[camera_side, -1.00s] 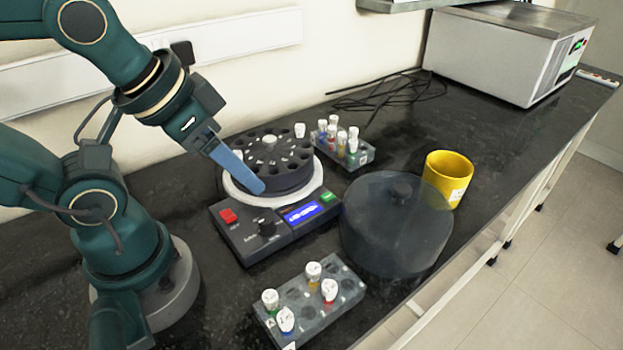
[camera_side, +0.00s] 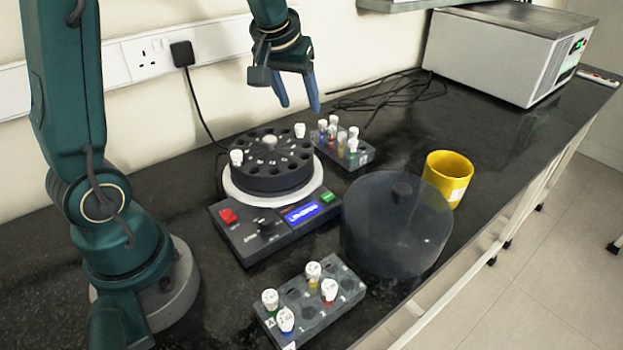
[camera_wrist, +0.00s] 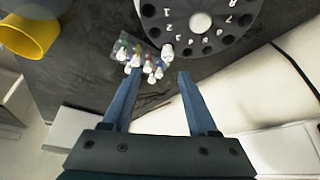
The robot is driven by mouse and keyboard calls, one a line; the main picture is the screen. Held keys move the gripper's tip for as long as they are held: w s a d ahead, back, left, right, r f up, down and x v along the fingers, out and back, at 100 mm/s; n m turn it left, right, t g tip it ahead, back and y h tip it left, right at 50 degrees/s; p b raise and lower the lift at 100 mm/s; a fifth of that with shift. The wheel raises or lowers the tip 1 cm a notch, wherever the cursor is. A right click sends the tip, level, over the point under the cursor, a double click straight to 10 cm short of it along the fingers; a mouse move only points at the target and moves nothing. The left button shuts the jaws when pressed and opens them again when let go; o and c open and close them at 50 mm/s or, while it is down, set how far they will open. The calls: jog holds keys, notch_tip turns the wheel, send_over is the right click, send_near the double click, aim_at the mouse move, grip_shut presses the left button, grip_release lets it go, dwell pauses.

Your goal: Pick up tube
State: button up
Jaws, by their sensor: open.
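My gripper (camera_side: 298,104) is open and empty, held high above the back of the bench with its blue fingers pointing down. That back rack (camera_side: 362,156) holds several white-capped tubes (camera_side: 334,121) with coloured contents, and the tubes show in the wrist view (camera_wrist: 135,58) ahead of the fingers. The round dark rotor (camera_side: 268,168) holds two white-capped tubes, one at its left (camera_side: 236,157) and one at its back right (camera_side: 300,130). The front rack (camera_side: 345,283) holds several white-capped tubes (camera_side: 313,271).
The centrifuge base (camera_side: 285,238) has a lit blue display. A dark translucent lid (camera_side: 390,240) lies right of it, beside a yellow cup (camera_side: 447,177). Black cables (camera_side: 385,95) lie behind the back rack. A grey box (camera_side: 500,55) stands at the far right.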

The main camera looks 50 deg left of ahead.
aim_at(300, 127)
jog(key=shift+g, duration=0.5)
jog(key=x, duration=0.6)
jog(key=shift+s+a+f, duration=0.1)
jog(key=shift+s+a, duration=0.2)
jog(key=shift+s, duration=0.05)
jog(key=shift+w+a+f, duration=0.1)
jog(key=shift+w+f, duration=0.1)
jog(key=shift+f, duration=0.25)
grip_shut()
